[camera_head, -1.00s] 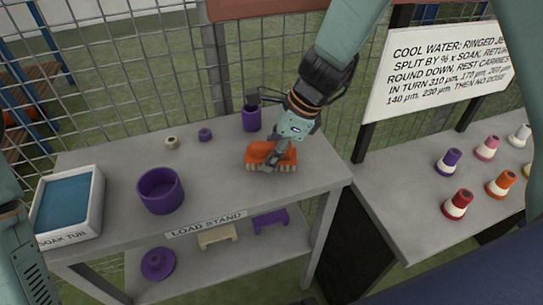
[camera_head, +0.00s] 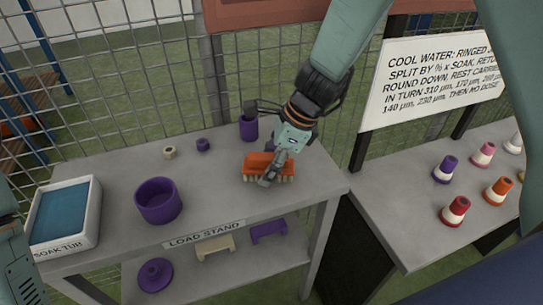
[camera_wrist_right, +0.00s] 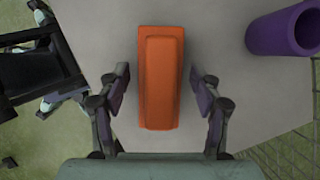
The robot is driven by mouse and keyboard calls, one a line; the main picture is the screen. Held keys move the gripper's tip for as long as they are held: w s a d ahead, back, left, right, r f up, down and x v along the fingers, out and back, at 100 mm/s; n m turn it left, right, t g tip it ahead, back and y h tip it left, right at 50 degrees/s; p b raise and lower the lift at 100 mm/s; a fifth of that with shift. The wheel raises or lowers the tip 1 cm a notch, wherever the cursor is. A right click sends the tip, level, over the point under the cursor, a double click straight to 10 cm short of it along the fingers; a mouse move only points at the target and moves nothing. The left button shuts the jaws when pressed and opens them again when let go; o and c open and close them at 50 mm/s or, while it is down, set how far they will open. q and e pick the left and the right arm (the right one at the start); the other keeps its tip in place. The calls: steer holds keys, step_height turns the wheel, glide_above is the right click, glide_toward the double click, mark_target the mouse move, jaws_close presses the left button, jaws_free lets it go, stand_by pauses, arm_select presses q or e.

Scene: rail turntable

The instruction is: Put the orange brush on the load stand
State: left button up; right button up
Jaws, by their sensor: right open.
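The orange brush (camera_head: 268,162) lies bristles down on the grey top of the load stand (camera_head: 217,205), near its right end. In the right wrist view the brush (camera_wrist_right: 161,80) shows from above, long and upright in the picture. My right gripper (camera_head: 271,172) is at the brush and partly covers it. In the right wrist view my right gripper (camera_wrist_right: 160,90) is open, with one finger on each side of the brush and a gap on both sides. My left gripper is not in view.
A purple cup (camera_head: 248,128) stands behind the brush. A wide purple pot (camera_head: 158,201), a soak tub (camera_head: 66,215) and two small rings are further left. The lower shelf holds purple and beige parts. A side table (camera_head: 400,215) with several coloured cones stands right.

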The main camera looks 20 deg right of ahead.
steer(key=p+v, duration=0.6)
steer(key=v, duration=0.6)
steer(key=shift+r, duration=0.2)
steer(key=shift+f, duration=0.1)
